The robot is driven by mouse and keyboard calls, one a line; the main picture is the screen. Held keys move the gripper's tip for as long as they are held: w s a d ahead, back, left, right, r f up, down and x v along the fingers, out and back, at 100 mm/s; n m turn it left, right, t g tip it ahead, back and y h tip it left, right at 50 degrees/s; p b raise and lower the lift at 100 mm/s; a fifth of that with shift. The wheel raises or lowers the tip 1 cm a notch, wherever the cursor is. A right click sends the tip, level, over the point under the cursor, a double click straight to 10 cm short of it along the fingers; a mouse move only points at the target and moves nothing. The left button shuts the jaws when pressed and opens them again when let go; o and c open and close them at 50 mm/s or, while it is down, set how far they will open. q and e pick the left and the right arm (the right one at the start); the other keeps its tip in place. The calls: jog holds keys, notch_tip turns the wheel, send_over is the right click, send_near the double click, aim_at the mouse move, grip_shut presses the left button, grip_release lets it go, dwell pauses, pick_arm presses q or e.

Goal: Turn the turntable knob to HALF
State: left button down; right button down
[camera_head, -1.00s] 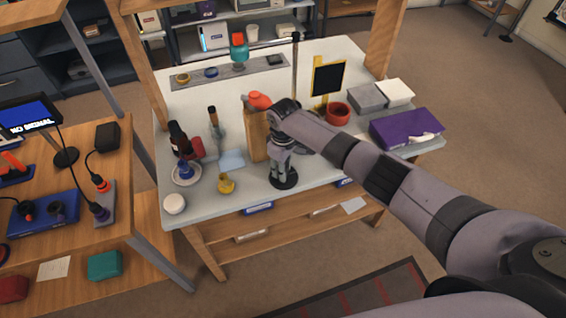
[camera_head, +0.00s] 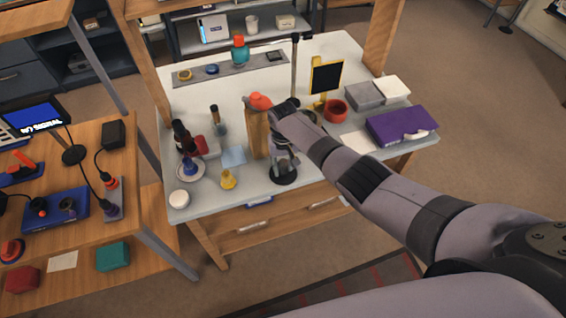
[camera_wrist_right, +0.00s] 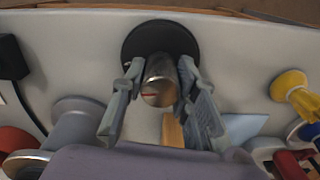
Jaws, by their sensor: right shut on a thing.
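A silvery metal cylinder (camera_wrist_right: 160,88) with a short red mark on its end stands on a round black base (camera_wrist_right: 135,40) in the right wrist view. I take the cylinder to be the turntable knob; no HALF label is readable. My right gripper (camera_wrist_right: 158,72) has its two grey fingers on either side of the cylinder and is shut on it. In the head view, my right gripper (camera_head: 284,160) points down over the black base (camera_head: 284,179) near the white table's front edge and mostly hides the cylinder. My left gripper is not in view.
A wooden block (camera_head: 257,135) with an orange top stands just left of my right gripper. A yellow piece (camera_head: 228,180) lies farther left. A red ring-shaped cup (camera_head: 336,111) and a purple box (camera_head: 401,126) are to the right. A thin post (camera_head: 294,75) rises behind.

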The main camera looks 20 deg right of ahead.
aim_at(283, 162)
jog(key=shift+w+m, duration=0.1)
jog(key=shift+m, duration=0.4)
jog(key=c, duration=1.2)
grip_release()
jog(key=shift+c, duration=0.2)
jog(key=shift+r, duration=0.15)
notch_tip(283, 162, up, 12)
